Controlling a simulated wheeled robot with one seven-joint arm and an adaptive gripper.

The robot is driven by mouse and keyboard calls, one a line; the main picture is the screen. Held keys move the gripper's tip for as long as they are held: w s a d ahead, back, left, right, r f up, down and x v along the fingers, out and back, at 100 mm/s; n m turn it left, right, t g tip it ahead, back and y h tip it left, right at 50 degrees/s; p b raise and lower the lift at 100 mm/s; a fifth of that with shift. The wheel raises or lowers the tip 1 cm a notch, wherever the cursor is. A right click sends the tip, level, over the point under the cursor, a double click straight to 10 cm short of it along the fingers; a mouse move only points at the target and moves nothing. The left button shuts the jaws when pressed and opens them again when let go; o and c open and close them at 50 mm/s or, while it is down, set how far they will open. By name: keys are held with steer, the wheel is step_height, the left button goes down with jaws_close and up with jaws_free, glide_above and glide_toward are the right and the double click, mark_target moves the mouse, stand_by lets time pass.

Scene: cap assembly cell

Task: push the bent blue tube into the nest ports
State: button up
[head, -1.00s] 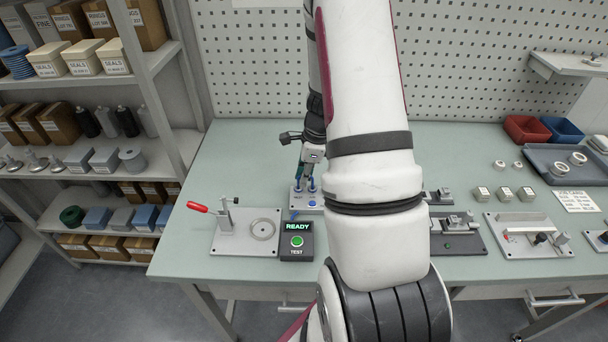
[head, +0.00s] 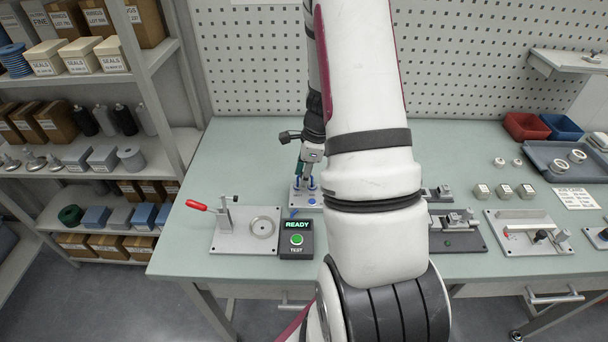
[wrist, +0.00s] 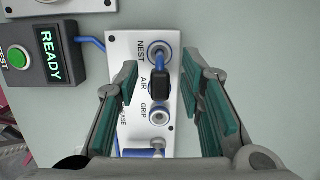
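The bent blue tube (wrist: 161,62) shows in the wrist view with a black sleeve (wrist: 160,84) around its middle. Its upper end meets the upper port, by the NEST label, on the white port panel (wrist: 120,62); how deep it sits is unclear. The lower port (wrist: 157,117), by the GRIP label, shows as a pale ring; the tube's lower end is mostly hidden under the sleeve. My gripper (wrist: 160,82) is open, its teal-padded fingers on either side of the sleeve with gaps. In the head view my gripper (head: 305,179) is low over the panel (head: 299,203).
The READY test box (head: 297,238) stands left of the panel. A fixture plate with a red-handled clamp (head: 222,240) lies further left. More fixtures (head: 455,235) are to the right, partly behind my arm. The back of the table at left is clear.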

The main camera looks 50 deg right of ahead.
step_height(320, 180, up, 12)
steer(key=s+d, duration=0.1)
steer(key=shift+s+d+f, duration=0.15)
steer(key=shift+s+d, duration=0.1)
steer(key=shift+s, duration=0.15)
steer(key=a+r+n+t, duration=0.2)
steer(key=a+r+n, duration=1)
steer(key=a+r, duration=0.3)
steer(key=s+a+r+n+t, duration=0.1)
steer(key=s+a+r+n, duration=0.1)
steer(key=s+a+n, duration=0.3)
steer(key=s+a+r+n+t+h, duration=0.1)
steer(key=s+a+r+n, duration=0.2)
steer(key=s+a+n, duration=0.3)
steer(key=a+n, duration=0.2)
steer(key=n, duration=0.2)
steer(key=shift+a+r+n, duration=0.15)
steer(key=shift+r+n, duration=0.15)
steer(key=shift+r, duration=0.05)
